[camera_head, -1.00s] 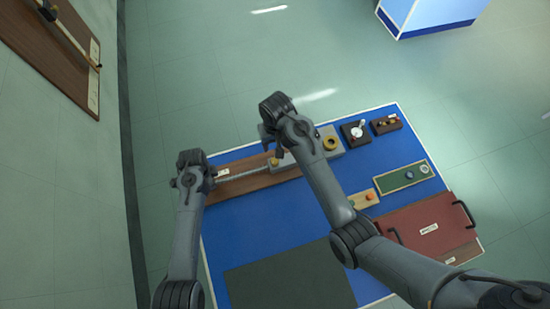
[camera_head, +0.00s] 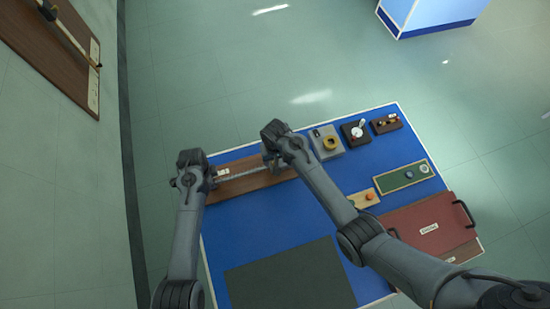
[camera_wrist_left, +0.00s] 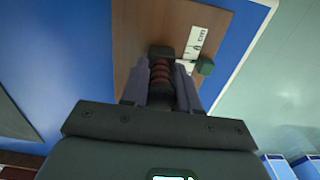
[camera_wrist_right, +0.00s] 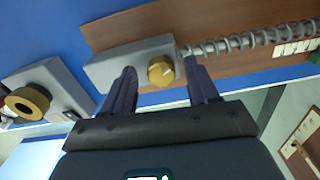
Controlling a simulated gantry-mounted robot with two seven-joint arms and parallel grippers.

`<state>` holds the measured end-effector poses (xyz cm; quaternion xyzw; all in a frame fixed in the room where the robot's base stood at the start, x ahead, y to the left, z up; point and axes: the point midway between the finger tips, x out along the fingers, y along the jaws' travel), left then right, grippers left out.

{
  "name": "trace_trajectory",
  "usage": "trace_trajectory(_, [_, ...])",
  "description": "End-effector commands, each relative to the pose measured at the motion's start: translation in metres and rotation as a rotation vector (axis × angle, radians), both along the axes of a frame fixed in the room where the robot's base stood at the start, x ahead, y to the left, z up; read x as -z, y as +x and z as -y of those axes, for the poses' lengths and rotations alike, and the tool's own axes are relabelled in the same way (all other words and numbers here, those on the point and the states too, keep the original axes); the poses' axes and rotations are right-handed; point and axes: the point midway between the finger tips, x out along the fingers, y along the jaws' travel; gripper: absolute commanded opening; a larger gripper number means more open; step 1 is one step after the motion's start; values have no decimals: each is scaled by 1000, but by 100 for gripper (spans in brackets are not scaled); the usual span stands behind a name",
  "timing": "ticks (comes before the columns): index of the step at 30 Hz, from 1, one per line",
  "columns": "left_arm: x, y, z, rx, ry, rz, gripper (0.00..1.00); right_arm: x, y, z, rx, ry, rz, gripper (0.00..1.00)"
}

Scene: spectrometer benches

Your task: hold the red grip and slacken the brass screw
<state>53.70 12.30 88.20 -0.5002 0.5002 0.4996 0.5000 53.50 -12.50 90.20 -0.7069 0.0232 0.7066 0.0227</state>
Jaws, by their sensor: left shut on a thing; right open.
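The red grip (camera_wrist_left: 161,76) is a ribbed handle at the end of a wooden board (camera_head: 240,184). My left gripper (camera_wrist_left: 162,72) is shut on it, one finger along each side. The brass screw (camera_wrist_right: 161,70) is a round knob on a grey block (camera_wrist_right: 113,66), beside a spring (camera_wrist_right: 240,42). My right gripper (camera_wrist_right: 158,72) is open, with the screw between its fingertips in the right wrist view. I cannot tell whether they touch it. In the head view my right arm hides the screw, and my left gripper hides the grip.
A grey block with a brass ring (camera_head: 330,143) stands just right of my right gripper. Two small dark stands (camera_head: 355,133) (camera_head: 386,123), a green panel (camera_head: 402,177) and a red lid (camera_head: 430,229) lie further right. A dark mat (camera_head: 290,276) and bare blue surface lie in front.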

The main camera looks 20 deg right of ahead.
Motion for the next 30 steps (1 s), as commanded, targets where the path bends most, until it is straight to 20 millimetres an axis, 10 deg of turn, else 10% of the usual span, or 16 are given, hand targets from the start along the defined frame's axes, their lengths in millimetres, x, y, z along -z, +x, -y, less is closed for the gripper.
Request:
trace_trajectory(8, [1, -1, -2, -2, 2, -2, 0, 1, 0, 0, 0, 0, 0, 59])
trace_trajectory(20, [1, -1, -2, -2, 2, -2, 0, 1, 0, 0, 0, 0, 0, 3])
trace_trajectory(30, [1, -1, -2, -2, 2, -2, 0, 1, 0, 1, -54, -1, -1, 3])
